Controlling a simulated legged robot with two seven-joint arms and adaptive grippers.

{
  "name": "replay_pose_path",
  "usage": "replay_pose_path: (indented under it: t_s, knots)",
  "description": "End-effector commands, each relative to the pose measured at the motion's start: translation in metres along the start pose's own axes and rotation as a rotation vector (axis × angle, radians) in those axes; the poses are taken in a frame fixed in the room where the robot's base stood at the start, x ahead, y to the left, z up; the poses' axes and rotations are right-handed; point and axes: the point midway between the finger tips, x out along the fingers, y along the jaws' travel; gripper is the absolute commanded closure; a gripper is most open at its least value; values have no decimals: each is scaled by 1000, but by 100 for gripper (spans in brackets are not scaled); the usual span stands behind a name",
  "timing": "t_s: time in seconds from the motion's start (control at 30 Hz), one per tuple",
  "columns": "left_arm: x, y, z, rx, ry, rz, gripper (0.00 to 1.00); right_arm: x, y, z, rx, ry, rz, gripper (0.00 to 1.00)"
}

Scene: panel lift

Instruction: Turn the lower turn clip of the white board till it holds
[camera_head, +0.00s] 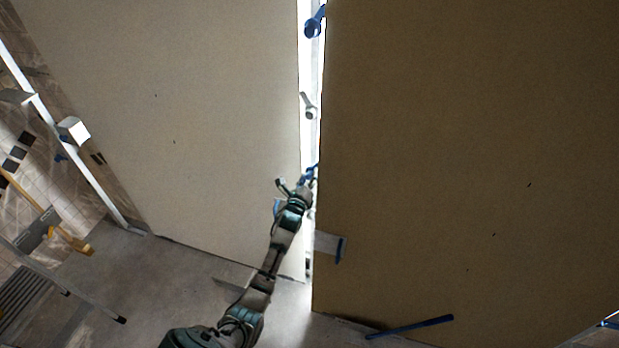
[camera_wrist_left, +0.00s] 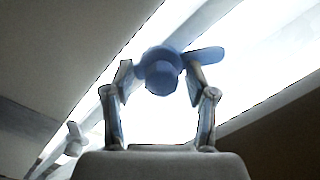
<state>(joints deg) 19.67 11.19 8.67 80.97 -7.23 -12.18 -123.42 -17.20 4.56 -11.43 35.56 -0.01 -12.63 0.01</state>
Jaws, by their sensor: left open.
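A blue lower turn clip (camera_head: 311,173) sits on the bright strip between two tall boards. The left board (camera_head: 190,110) is pale, and I take it as the white board. In the left wrist view the clip (camera_wrist_left: 162,70) shows a round knob and a wing slanting out to the right. My left gripper (camera_head: 294,186) is up at this clip. In the left wrist view my left gripper (camera_wrist_left: 158,88) is open, with one finger on each side of the knob. I cannot tell whether either finger touches it. My right gripper is out of view.
A brown board (camera_head: 460,150) fills the right side. Another blue clip (camera_head: 314,26) and a grey-white clip (camera_head: 309,110) sit higher on the strip. A blue bar (camera_head: 410,327) lies low by the brown board. The floor (camera_head: 120,275) is open at lower left.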

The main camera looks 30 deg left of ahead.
Motion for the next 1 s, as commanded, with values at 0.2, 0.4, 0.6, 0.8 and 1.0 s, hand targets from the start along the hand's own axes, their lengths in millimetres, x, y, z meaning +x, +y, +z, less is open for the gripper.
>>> replay_pose_path:
  t_s: [0.2, 0.4, 0.6, 0.8, 1.0]
  knots:
    - [0, 0, 0, 0, 1, 1, 83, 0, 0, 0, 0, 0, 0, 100]
    - [0, 1, 0, 0, 1, 1, 100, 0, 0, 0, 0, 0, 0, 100]
    - [1, 0, 0, -24, 1, 1, 100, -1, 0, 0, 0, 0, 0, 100]
    - [1, 0, 0, -110, 1, 1, 100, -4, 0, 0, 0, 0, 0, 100]
    - [1, 0, 0, -268, 2, 3, 100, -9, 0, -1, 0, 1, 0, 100]
